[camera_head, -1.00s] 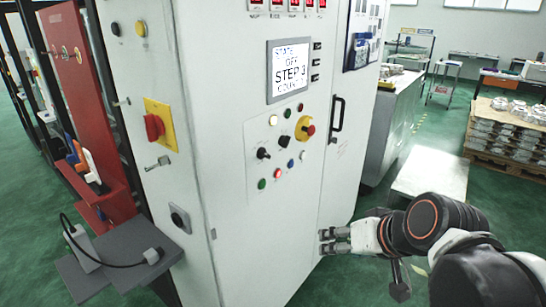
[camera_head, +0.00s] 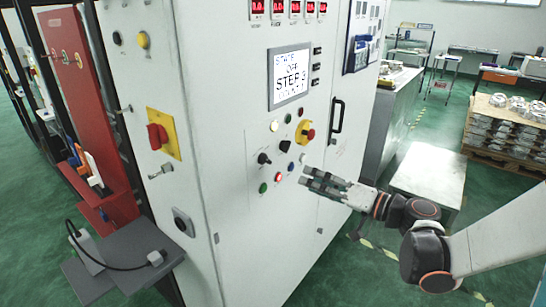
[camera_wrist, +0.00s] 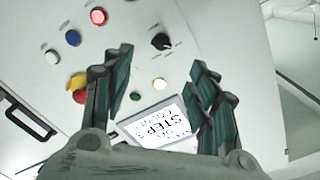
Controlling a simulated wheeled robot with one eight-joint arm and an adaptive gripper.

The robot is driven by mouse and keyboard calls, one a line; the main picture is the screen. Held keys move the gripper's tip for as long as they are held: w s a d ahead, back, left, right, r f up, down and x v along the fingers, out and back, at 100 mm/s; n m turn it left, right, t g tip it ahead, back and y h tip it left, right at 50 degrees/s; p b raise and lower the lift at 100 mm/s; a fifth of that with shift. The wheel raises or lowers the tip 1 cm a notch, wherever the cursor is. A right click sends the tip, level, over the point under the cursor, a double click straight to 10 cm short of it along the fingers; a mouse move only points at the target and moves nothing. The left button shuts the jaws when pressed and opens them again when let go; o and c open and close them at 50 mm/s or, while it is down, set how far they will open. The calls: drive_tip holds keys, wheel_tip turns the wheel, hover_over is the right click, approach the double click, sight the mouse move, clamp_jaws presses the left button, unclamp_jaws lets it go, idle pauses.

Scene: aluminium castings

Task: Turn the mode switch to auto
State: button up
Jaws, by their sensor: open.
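Two black rotary knobs sit on the white cabinet's panel: the left knob (camera_head: 264,158) and the right knob (camera_head: 285,146). Their labels are too small to read, so I cannot tell which is the mode switch. My gripper (camera_head: 307,177) is open and empty, in front of the panel, right of and lower than the knobs in the head view. In the wrist view, one black knob (camera_wrist: 160,41) shows beyond and between the open fingertips (camera_wrist: 160,60), apart from them. The other knob seems hidden behind the left finger.
A red-on-yellow emergency stop (camera_head: 305,132), a red button (camera_head: 278,177), a green button (camera_head: 263,188) and a blue button (camera_head: 291,166) surround the knobs. The display (camera_head: 289,77) reads STEP 3. A door handle (camera_head: 336,116) sticks out to the right.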

sight(269, 161)
drive_tip(key=x, duration=0.4)
drive_tip(key=b+x, duration=0.1)
drive_tip(key=x, duration=0.8)
drive_tip(key=shift+w+a+r+b, duration=0.25)
drive_tip(key=shift+r+b, duration=0.05)
drive_tip(key=shift+r, duration=0.05)
drive_tip(key=shift+c, duration=0.5)
drive_tip(key=c, duration=1)
